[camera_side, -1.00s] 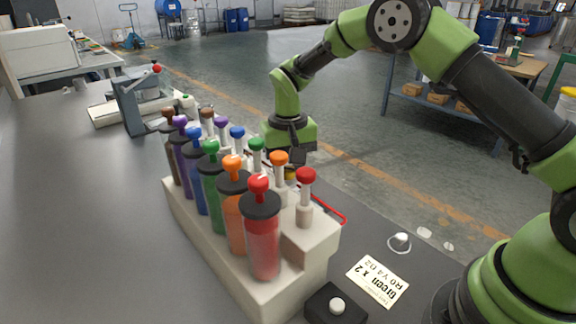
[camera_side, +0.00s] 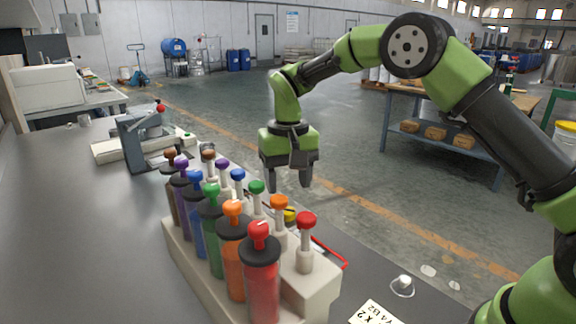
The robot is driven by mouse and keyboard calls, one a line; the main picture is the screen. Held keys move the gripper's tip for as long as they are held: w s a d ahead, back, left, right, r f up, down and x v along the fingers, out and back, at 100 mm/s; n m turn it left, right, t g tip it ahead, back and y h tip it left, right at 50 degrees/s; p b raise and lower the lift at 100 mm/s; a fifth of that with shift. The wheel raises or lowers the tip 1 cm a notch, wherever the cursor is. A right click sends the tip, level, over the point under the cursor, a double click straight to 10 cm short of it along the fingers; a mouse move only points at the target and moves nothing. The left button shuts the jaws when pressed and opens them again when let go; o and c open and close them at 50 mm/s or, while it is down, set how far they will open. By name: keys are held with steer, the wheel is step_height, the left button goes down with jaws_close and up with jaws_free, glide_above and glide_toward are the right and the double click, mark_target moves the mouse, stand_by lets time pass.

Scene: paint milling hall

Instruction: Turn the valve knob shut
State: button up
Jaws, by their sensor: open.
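A pale rack (camera_side: 310,289) holds a row of coloured paint cylinders with knobs on top: red (camera_side: 258,230), orange (camera_side: 233,208), green (camera_side: 211,189), blue (camera_side: 195,176), purple and brown. A second row of knobs on pale stems stands behind, including red (camera_side: 306,220), orange (camera_side: 279,202) and green (camera_side: 257,187). I cannot tell which is the task's valve knob or how far any is turned. My gripper (camera_side: 290,187) points down, open and empty, beyond the back row. Its fingertips appear apart from the knobs. A small yellow part (camera_side: 290,214) shows partly hidden behind the orange knob.
A printed card (camera_side: 376,313) and a small clear-and-white dome (camera_side: 403,285) lie on the dark bench at front right. A grey lever device (camera_side: 140,140) stands at the back left.

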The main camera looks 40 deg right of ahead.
mark_target(288, 210)
steer(key=shift+r, duration=1.8)
steer(key=n, duration=1)
steer(key=shift+f, duration=0.3)
step_height(288, 210, down, 9)
steer(key=shift+f, duration=0.2)
steer(key=c, duration=0.9)
